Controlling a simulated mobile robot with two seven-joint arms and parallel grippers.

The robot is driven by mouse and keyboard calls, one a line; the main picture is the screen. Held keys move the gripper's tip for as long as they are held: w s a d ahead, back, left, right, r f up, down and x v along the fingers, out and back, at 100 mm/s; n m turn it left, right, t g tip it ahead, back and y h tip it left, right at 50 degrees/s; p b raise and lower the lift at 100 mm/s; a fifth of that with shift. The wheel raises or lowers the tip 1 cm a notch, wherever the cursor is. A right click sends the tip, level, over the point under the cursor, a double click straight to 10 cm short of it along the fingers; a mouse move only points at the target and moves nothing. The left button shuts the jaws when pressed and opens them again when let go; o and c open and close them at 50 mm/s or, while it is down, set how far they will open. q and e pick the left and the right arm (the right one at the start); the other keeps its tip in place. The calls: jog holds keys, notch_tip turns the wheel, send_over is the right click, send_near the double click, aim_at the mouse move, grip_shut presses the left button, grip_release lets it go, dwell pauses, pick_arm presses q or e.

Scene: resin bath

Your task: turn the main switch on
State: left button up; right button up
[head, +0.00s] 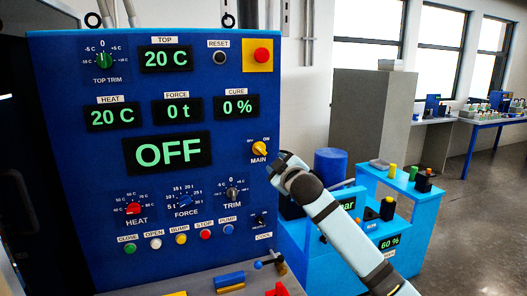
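The main switch (259,149) is a small yellow knob on the blue control panel, above the label MAIN and below small marks that appear to read OFF and ON. It is too small to tell which mark it points to. The large panel display (168,152) reads OFF in green. My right arm comes in from the lower right, and its gripper (273,170) is just right of and slightly below the switch. I cannot tell whether it touches the knob, or whether its fingers are open or shut. My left gripper is not in view.
The HEAT (134,208), FORCE (186,201) and TRIM (232,194) knobs sit below the display, above a row of coloured buttons. A red button on a yellow plate (261,55) is at top right. A blue bench (398,184) stands right of the panel.

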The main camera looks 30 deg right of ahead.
aim_at(260, 150)
jog(key=p+x, duration=0.1)
jog(key=x, duration=1.1)
jog(key=shift+a+r+p, duration=0.1)
jog(key=shift+a+p, duration=0.1)
jog(key=shift+p, duration=0.2)
jog(key=shift+w+d, duration=0.2)
jog(key=shift+w, duration=0.5)
grip_shut()
